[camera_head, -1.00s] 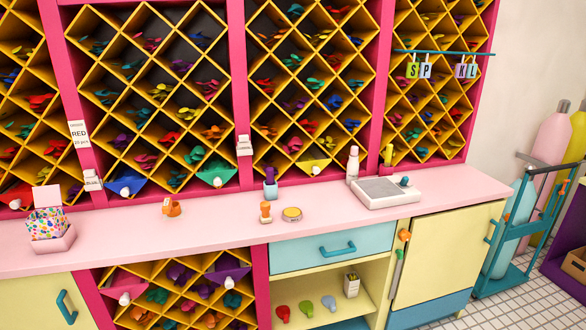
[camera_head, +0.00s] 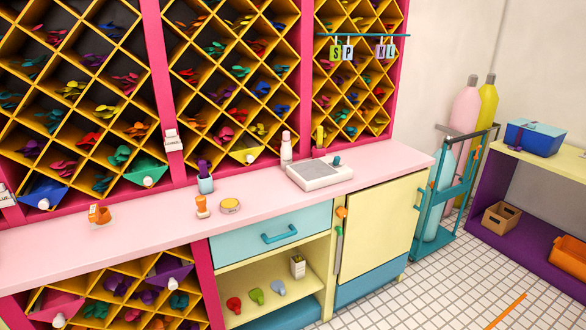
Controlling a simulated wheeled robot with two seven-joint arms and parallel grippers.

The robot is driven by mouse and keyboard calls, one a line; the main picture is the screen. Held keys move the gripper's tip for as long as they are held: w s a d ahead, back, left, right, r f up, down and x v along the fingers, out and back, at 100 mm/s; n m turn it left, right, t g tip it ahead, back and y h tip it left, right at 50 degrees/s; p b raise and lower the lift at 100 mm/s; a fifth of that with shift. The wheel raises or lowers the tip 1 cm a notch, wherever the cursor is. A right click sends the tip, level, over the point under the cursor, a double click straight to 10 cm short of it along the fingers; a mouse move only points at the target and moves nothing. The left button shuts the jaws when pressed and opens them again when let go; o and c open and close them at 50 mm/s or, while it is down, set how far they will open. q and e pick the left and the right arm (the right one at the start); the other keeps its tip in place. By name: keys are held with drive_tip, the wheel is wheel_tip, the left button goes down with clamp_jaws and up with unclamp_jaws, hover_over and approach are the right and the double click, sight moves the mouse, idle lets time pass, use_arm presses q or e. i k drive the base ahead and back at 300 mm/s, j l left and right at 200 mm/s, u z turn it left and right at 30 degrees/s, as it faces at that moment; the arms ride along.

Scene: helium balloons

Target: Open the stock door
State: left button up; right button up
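A pale yellow cabinet door (camera_head: 378,232) is under the right end of the pink counter in the head view. It looks shut, with a teal handle (camera_head: 417,200) near its right edge. An orange piece (camera_head: 341,212) and a thin grey-green piece below it show at the door's left edge; I cannot tell what they are. No label on the door is readable. Neither of my grippers is in view.
The pink counter (camera_head: 130,230) carries small tools and a scale (camera_head: 320,173). A teal cart with gas cylinders (camera_head: 445,195) stands right of the door. The tiled floor (camera_head: 450,280) before it is mostly clear, with an orange strip (camera_head: 509,310).

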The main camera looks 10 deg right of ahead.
sight(381, 220)
drive_tip(key=l+z, duration=0.1)
drive_tip(key=z, duration=1)
drive_tip(key=i+j, duration=0.05)
